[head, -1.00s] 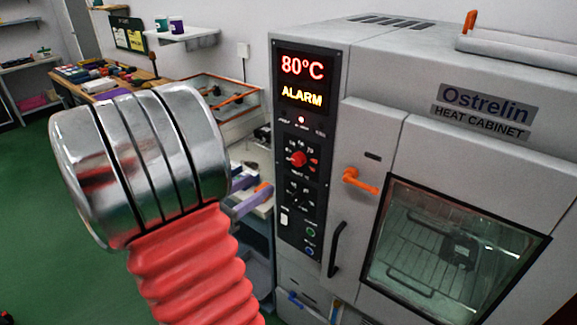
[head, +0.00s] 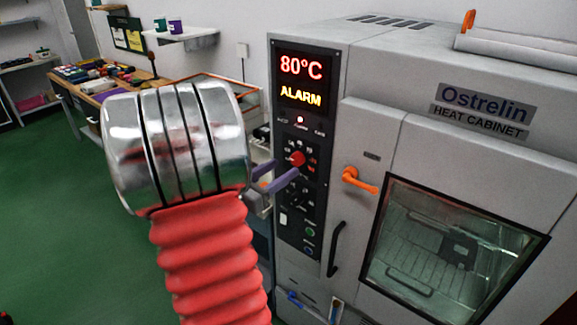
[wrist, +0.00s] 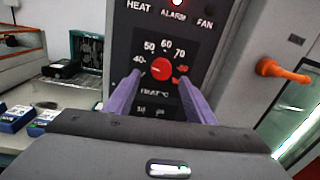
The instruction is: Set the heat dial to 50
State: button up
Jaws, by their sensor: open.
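The heat dial is a red round knob (wrist: 161,69) on the dark control panel, with 40, 50, 60 and 70 around it and a red mark at its right. It also shows in the head view (head: 297,158). Where its pointer sits is too small to tell. My gripper (wrist: 162,92) is open, its two purple fingers either side of the dial's lower part in the wrist view and apart from it. In the head view my gripper (head: 278,174) is just below and left of the dial. The display (head: 301,80) reads 80°C and ALARM.
A smaller dial (head: 298,197) sits below the red one, with a white switch and round buttons lower down. An orange latch (head: 359,181) and black handle (head: 336,249) stick out to the right. A bench with blue boxes (wrist: 17,118) is at the left.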

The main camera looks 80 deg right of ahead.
aim_at(294, 161)
jog(key=shift+x, duration=2.15)
jog(key=shift+c, duration=0.4)
jog(key=c, duration=1)
jog(key=shift+o, duration=0.2)
jog(key=shift+w, duration=0.15)
jog(key=o, duration=1)
jog(key=shift+o, duration=0.2)
jog(key=shift+a, duration=0.1)
